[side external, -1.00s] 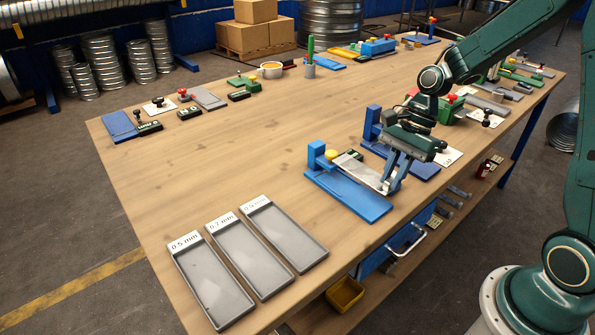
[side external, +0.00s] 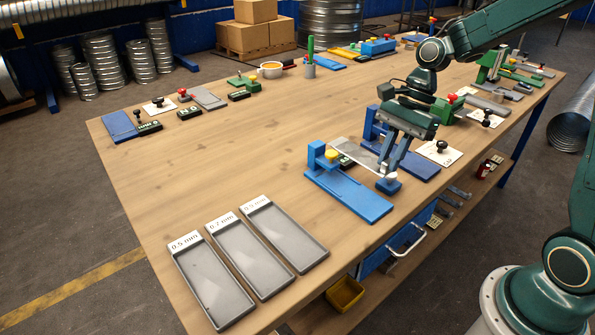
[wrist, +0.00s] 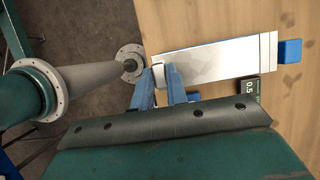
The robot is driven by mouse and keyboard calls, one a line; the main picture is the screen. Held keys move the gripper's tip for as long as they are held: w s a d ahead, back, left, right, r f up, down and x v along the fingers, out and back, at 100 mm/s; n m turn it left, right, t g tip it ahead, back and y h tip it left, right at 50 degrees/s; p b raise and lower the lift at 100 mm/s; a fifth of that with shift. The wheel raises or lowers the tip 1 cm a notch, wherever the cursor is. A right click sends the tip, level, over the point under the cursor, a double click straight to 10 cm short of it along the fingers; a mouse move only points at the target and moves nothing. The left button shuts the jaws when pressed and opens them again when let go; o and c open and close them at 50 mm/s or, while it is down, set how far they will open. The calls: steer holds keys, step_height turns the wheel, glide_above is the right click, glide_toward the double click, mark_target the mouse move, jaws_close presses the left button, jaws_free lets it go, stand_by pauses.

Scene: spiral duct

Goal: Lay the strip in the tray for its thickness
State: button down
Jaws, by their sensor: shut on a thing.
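The strip (side external: 352,152) is a thin, shiny metal piece. My gripper (side external: 386,172) is shut on its near end and holds it above the blue gauge (side external: 350,194). The gauge has a yellow knob (side external: 331,154). In the wrist view the strip (wrist: 208,62) reaches from my fingers (wrist: 160,82) toward the blue gauge head (wrist: 289,51). A dark display (wrist: 249,87) beside it reads 0.5; its edge is partly cut by the strip. Three grey trays lie at the front left: 0.5 mm (side external: 212,287), 0.7 mm (side external: 250,262) and one whose label looks like 0.9 mm (side external: 286,237). All look empty.
A second blue fixture (side external: 412,164) stands just behind the gauge. Green tools and a white card (side external: 440,152) lie to its right. Other tools line the far side. The wooden table (side external: 240,160) is clear between the gauge and the trays. A yellow bin (side external: 345,292) sits below the edge.

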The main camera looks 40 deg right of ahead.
steer(key=w+a, duration=0.3)
steer(key=a, duration=0.7)
steer(key=w+a, duration=0.3)
steer(key=a, duration=0.7)
steer(key=s+a, duration=0.4)
steer(key=a, duration=1.4)
steer(key=f, duration=0.5)
steer(key=shift+s+d, duration=0.1)
steer(key=shift+s, duration=0.1)
steer(key=shift+f, duration=0.25)
steer(key=shift+f, duration=3.6)
